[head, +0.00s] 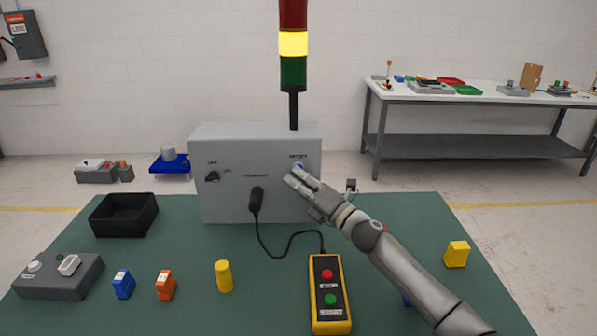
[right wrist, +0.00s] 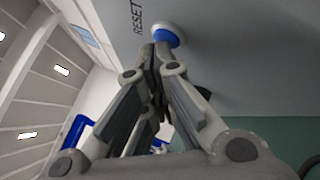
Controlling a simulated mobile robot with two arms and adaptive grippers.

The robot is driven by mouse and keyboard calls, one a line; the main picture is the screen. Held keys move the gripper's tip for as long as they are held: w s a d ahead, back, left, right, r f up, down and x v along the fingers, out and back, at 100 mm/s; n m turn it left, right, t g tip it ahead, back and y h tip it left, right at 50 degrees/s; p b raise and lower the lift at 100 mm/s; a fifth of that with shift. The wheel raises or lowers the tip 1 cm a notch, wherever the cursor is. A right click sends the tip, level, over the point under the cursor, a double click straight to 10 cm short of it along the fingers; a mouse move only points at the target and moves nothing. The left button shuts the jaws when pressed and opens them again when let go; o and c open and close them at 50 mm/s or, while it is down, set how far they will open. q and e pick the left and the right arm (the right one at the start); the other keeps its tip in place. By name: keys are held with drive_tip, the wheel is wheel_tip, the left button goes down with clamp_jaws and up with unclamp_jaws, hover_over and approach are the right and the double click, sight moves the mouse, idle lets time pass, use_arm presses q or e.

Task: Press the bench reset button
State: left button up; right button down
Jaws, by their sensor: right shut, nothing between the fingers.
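The grey control box (head: 240,200) stands at the back of the green bench. Its blue reset button (head: 299,166), under a RESET label, is on the right part of the front face and partly covered by my gripper. My right gripper (head: 291,174) is shut and empty, with its fingertips at the button. In the right wrist view, the blue button in a white ring (right wrist: 168,35) is just beyond the shut fingertips (right wrist: 158,52). They overlap its lower edge in the picture; I cannot tell whether they touch or press it. My left gripper is not in view.
A stack light (head: 293,44) with its yellow section lit rises behind the box. A yellow pendant (head: 330,295) with red and green buttons lies in front, cabled to the box. A black bin (head: 123,215), small coloured blocks and a yellow cylinder (head: 223,276) stand on the bench.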

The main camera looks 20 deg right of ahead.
idle(0.4)
drive_tip(key=shift+s+a, duration=0.1)
drive_tip(key=shift+s, duration=0.25)
drive_tip(key=s+a+p, duration=0.1)
drive_tip(key=s+p, duration=0.1)
drive_tip(key=s, duration=0.3)
drive_tip(key=shift+s+a, duration=0.35)
drive_tip(key=shift+s, duration=0.05)
idle(0.5)
